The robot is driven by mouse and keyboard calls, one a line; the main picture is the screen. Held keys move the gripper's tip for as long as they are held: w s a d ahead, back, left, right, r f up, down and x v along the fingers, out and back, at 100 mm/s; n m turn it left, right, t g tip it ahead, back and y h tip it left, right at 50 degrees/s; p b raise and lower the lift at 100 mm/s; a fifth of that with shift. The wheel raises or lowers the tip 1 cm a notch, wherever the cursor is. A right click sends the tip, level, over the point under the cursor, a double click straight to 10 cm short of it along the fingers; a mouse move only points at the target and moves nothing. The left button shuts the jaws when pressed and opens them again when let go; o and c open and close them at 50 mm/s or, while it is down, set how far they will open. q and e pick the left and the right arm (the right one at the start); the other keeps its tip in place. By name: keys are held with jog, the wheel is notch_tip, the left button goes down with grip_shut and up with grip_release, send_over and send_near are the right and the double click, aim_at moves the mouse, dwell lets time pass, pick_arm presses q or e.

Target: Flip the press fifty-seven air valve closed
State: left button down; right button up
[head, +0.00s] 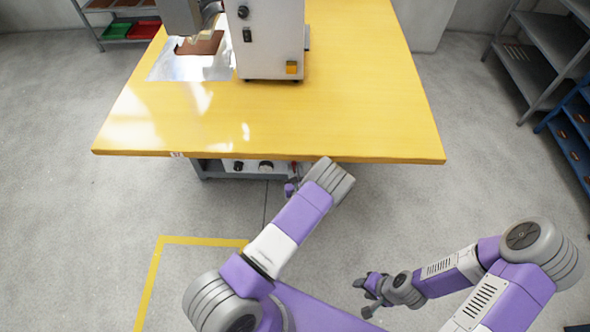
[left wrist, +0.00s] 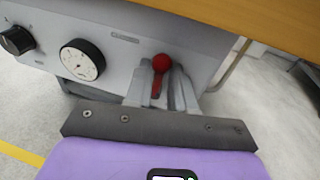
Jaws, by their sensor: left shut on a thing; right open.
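The air valve's red ball-ended lever (left wrist: 161,63) shows in the left wrist view, at the right part of a grey panel under the table edge. Its red stem runs down from the ball between my fingers. My left gripper (left wrist: 162,88) is shut on this lever, with one grey finger on each side. In the head view my left gripper (head: 291,188) is at the table's front edge, mostly hidden by my own wrist, and the lever is barely visible there. My right gripper (head: 369,292) is open and empty, low over the floor and away from the panel.
The grey panel (left wrist: 115,25) also carries a white round gauge (left wrist: 82,60) and a black knob (left wrist: 16,40). The yellow tabletop (head: 340,110) overhangs it. A white press machine (head: 270,40) stands on top. Shelves (head: 540,60) stand at the right; the floor between is clear.

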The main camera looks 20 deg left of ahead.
pick_arm(q)
jog(key=c, duration=1.1)
grip_release()
jog(key=shift+c, duration=0.2)
jog(key=p+v, duration=0.2)
jog(key=v, duration=0.5)
jog(key=shift+s+d, duration=0.15)
jog(key=shift+s, duration=0.15)
